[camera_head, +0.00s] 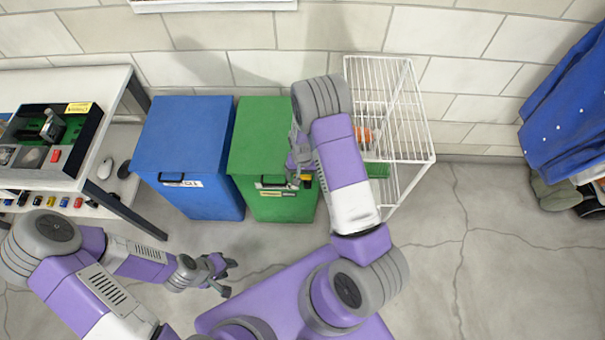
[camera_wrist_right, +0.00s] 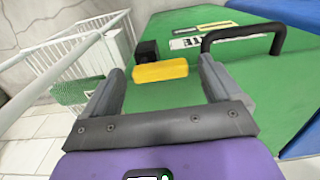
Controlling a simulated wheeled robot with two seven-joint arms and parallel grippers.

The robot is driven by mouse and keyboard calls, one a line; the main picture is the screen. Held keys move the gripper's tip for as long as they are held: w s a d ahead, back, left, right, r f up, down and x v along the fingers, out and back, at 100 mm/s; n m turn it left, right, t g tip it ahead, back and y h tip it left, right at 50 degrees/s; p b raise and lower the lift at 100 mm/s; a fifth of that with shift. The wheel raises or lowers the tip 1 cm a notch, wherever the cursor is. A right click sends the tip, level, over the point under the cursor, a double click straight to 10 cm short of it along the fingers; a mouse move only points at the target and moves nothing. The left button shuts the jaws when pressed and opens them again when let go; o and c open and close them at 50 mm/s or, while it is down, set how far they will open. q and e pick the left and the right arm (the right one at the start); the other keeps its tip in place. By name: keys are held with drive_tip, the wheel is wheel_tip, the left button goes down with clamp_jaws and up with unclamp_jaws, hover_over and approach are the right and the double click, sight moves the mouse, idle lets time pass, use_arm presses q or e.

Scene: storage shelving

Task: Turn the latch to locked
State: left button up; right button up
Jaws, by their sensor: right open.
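The latch is a yellow bar (camera_wrist_right: 160,71) with a black block (camera_wrist_right: 148,52) beside it, on the front of the green bin (camera_wrist_right: 190,20). In the right wrist view the bar lies roughly crosswise between my right gripper's fingertips (camera_wrist_right: 160,78). The fingers are apart, and I cannot tell whether either touches it. In the head view a bit of the yellow latch (camera_head: 306,178) shows just below my right gripper (camera_head: 298,170), which partly hides the bin's front. My left gripper (camera_head: 228,277) is open and empty, low over the floor left of my base.
A black handle (camera_wrist_right: 245,35) projects from the green bin close to the right finger. A blue bin (camera_head: 185,150) stands left of it. A white wire rack (camera_head: 410,130) stands right of it. A workbench (camera_head: 95,150) is at far left.

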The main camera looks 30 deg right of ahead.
drive_tip(key=c, duration=1.1)
drive_tip(key=shift+o, duration=0.2)
drive_tip(key=shift+m, duration=0.4)
drive_tip(key=m, duration=0.2)
drive_tip(key=shift+w+d+m, duration=0.15)
drive_tip(key=shift+w+m, duration=0.05)
drive_tip(key=shift+m, duration=0.2)
drive_tip(key=m, duration=0.2)
drive_tip(key=m+p, duration=0.1)
drive_tip(key=m, duration=0.2)
drive_tip(key=shift+w+d+m, duration=0.2)
drive_tip(key=shift+d+m, duration=0.1)
drive_tip(key=shift+d, duration=0.1)
drive_tip(key=m+p, duration=0.1)
drive_tip(key=m, duration=0.3)
drive_tip(key=shift+d+r+p, duration=0.1)
drive_tip(key=shift+d+p, duration=0.3)
drive_tip(key=shift+s+d+m+p, duration=0.15)
drive_tip(key=shift+m+p, duration=0.15)
drive_tip(key=shift+m, duration=0.8)
drive_tip(key=shift+w+d+m+p, duration=0.1)
drive_tip(key=shift+m+p, duration=0.15)
drive_tip(key=shift+m, duration=1.15)
